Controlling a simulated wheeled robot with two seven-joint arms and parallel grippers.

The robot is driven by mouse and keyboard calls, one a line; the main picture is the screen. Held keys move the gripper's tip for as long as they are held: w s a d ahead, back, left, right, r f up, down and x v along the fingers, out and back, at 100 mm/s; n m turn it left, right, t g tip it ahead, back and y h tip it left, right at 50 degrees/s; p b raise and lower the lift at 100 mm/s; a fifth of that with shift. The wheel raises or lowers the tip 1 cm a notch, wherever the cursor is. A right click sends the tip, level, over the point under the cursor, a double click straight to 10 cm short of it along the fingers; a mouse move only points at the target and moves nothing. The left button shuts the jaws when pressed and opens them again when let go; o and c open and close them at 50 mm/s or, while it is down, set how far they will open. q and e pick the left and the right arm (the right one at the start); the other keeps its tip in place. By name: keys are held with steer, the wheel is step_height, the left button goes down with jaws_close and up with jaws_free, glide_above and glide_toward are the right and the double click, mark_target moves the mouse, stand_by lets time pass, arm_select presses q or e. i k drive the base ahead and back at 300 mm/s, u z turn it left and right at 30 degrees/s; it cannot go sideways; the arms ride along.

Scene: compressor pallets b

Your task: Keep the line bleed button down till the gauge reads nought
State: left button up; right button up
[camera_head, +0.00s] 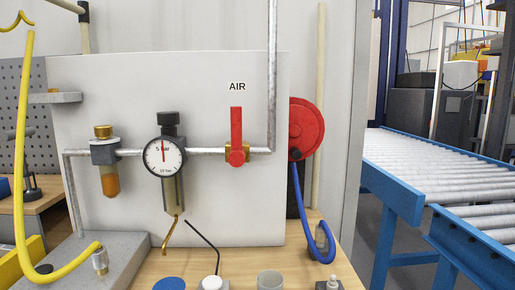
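The round white gauge (164,157) is on the regulator in the middle of the white panel. A black knob (168,118) tops the regulator. No button is labelled as the line bleed; a small dark round button (44,268) is on the grey block at lower left, and a white round cap (212,283) is at the bottom edge, partly cut off. I cannot tell which is the bleed button. Neither of my grippers is in view.
A red lever (236,130) stands upright under the "AIR" label. A yellow hose (22,150) curves to a metal coupling (100,262) at lower left. A blue hose (308,215) hangs from a red reel (306,128). A roller conveyor (430,160) is at right.

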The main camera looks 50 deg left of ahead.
mark_target(47, 268)
steer(key=u, duration=3.35)
